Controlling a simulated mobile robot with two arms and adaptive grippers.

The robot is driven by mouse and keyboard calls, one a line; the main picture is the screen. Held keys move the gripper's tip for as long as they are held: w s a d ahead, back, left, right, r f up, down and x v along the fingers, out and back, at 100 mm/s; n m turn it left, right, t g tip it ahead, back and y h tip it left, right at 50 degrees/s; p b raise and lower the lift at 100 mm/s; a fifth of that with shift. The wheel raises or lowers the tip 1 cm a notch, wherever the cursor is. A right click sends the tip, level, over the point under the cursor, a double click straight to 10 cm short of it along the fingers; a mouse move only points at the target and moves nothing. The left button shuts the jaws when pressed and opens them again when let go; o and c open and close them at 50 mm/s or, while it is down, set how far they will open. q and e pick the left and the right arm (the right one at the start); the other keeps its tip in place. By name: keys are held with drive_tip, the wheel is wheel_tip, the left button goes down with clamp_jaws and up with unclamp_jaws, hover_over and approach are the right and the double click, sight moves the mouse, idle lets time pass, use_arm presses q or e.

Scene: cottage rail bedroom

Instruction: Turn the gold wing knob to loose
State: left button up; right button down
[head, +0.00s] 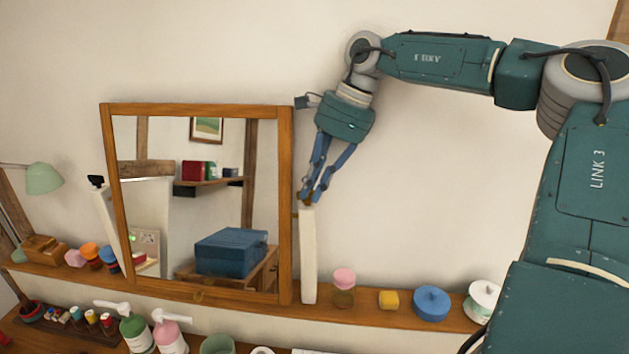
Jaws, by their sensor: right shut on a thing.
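A wooden-framed mirror (286,200) hangs between two white posts. The gold wing knob (305,203) is at the top of the right post (308,255), beside the mirror's right edge. Only a small brownish bit of it shows between my fingers, so how its wings are turned cannot be told. My right gripper (310,194) reaches down from above with its blue fingers shut on the knob. A dark knob (96,180) sits at the top of the left post (107,225). My left gripper is not in view.
A wooden shelf (390,317) runs under the mirror. A pink-topped jar (344,280), a yellow block (388,299), a blue pot (431,302) and a white pot (484,300) stand right of the post. Pump bottles (135,330) stand below. The wall right of the mirror is bare.

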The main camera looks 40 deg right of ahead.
drive_tip(key=shift+w+a+r, duration=0.1)
drive_tip(key=shift+w+r, duration=0.05)
drive_tip(key=shift+r, duration=0.1)
drive_tip(key=c, duration=1.8)
unclamp_jaws()
drive_tip(key=shift+w+a, duration=0.1)
drive_tip(key=shift+a+f, duration=0.1)
drive_tip(key=shift+a, duration=0.05)
drive_tip(key=shift+r, duration=0.2)
wheel_tip(320, 180, up, 10)
drive_tip(key=shift+f, duration=0.15)
